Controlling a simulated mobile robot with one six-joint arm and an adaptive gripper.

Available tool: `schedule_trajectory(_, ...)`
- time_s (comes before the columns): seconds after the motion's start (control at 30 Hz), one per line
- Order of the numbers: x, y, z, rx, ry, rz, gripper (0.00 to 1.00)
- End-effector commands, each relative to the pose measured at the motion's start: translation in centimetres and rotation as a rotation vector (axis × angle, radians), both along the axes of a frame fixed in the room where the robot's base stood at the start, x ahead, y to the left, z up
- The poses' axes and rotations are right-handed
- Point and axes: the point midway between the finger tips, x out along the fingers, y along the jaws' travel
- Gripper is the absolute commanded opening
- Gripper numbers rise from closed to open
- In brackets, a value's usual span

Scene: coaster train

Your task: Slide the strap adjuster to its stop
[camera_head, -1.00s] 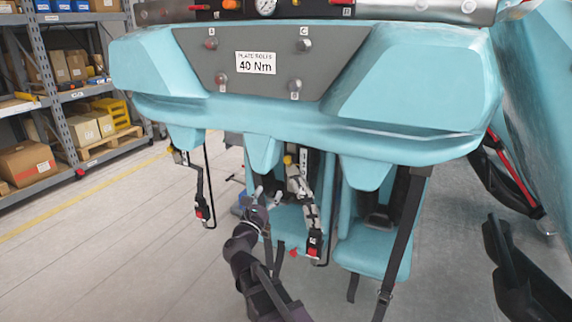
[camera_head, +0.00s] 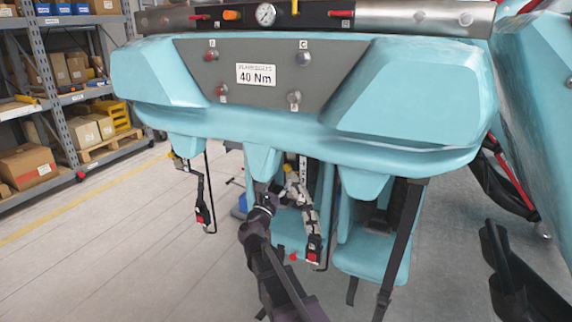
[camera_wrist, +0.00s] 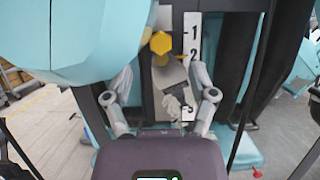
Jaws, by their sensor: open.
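In the wrist view, what looks like the strap adjuster is a grey metal slider plate (camera_wrist: 171,76) below a yellow hexagonal knob (camera_wrist: 160,43). My gripper (camera_wrist: 162,78) is open, with one finger on each side of the plate. I cannot tell whether either finger touches it. In the head view, my gripper (camera_head: 271,190) is below the middle teal lobe, its fingers hard to make out. The yellow knob (camera_head: 287,168) and scale strip (camera_head: 303,166) show just to its right.
A teal restraint housing (camera_head: 300,115) with a 40 Nm label hangs above my arm. A red-ended buckle (camera_head: 314,246) hangs right of the arm, another (camera_head: 203,216) left. A black strap (camera_head: 401,240) hangs farther right. Teal seats (camera_head: 372,255) stand behind; floor at left is clear.

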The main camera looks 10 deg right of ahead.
Motion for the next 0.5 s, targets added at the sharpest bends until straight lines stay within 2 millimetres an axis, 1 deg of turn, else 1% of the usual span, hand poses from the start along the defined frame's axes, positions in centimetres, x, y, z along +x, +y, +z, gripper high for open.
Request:
schedule_trajectory(0.03,0.8,-0.5,0.6,0.000,0.000,-0.001,0.73)
schedule_trajectory(0.2,2.7,-1.8,1.5,0.001,0.000,-0.002,0.73)
schedule_trajectory(0.33,3.8,-2.6,2.0,0.001,0.001,0.000,0.73)
schedule_trajectory(0.5,4.5,-3.3,2.4,-0.001,0.001,0.000,0.73)
